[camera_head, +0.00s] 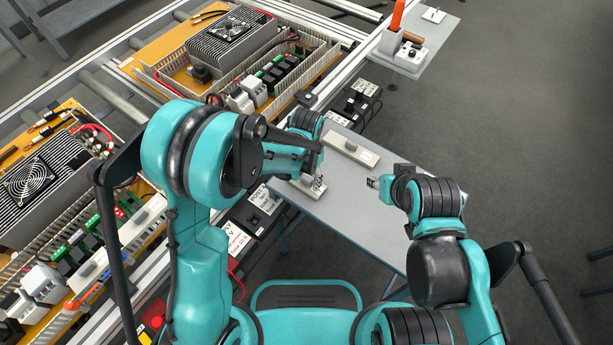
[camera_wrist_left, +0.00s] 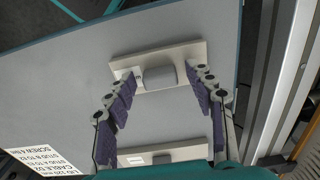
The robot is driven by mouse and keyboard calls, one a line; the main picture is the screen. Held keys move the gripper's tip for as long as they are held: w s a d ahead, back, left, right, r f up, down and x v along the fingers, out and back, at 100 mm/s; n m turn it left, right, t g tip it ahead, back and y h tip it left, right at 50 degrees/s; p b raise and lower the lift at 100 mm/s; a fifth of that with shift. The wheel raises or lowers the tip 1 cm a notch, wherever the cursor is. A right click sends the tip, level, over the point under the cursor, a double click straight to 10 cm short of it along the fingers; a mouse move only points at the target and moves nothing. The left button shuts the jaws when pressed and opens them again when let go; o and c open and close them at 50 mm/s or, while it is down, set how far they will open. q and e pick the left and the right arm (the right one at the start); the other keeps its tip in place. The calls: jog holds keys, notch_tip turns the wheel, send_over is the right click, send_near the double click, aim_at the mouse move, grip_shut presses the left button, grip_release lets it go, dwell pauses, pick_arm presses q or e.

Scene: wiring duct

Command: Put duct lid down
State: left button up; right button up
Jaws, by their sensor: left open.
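A pale duct lid with a grey block-shaped grip lies on the grey table (camera_head: 375,225), below my left gripper (camera_head: 318,182). In the left wrist view this lid (camera_wrist_left: 187,54) lies flat, with its grip (camera_wrist_left: 158,78) in line with the gap between the fingers. My left gripper (camera_wrist_left: 162,92) is open, with a dark-padded finger on each side and clear space between the pads and the grip. A second pale lid (camera_head: 340,143) lies farther back on the table. My right gripper (camera_head: 374,183) is over the table's right part; its fingers are too small to read.
A panel with a fan unit (camera_head: 232,30), slotted ducts and terminals stands behind the table; another similar panel (camera_head: 40,180) is at left. Black labelled boxes (camera_head: 262,200) line the table's left edge. A small tray (camera_head: 400,55) with an orange-handled tool is at the back right.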

aim_at(306, 178)
pick_arm(q)
notch_tip(306, 178, up, 12)
jog(key=p, duration=0.4)
jog(key=s+a+r+n+t, duration=0.3)
jog(key=s+a+r, duration=0.3)
jog(key=a, duration=0.3)
jog(key=s+a+r+n+t, duration=0.4)
jog(key=s+a+r, duration=0.2)
jog(key=a, duration=0.2)
jog(key=shift+a, duration=0.4)
jog(key=shift+s, duration=0.1)
